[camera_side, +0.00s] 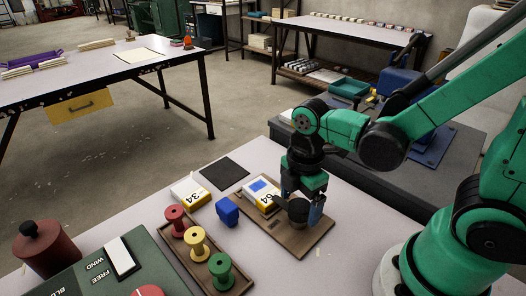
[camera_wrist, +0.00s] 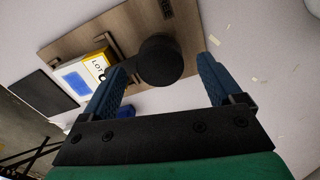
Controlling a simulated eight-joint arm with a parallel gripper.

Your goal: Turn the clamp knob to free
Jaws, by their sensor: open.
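A black round knob (camera_wrist: 160,62) stands on a brown wooden board (camera_wrist: 92,28). In the side view the knob (camera_side: 298,212) is under my gripper (camera_side: 301,205), partly hidden by the fingers. My gripper is open and points down, with one blue finger on each side of the knob. In the wrist view my gripper (camera_wrist: 166,72) frames the knob between its fingertips, with gaps visible; I cannot tell whether either finger touches it. A white and yellow box (camera_side: 262,194) lies on the board beside the knob. The knob's setting mark is not visible.
A blue block (camera_side: 227,211) and a rack of red, yellow and green spools (camera_side: 196,242) stand left of the board. A dark square mat (camera_side: 223,172) lies behind.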

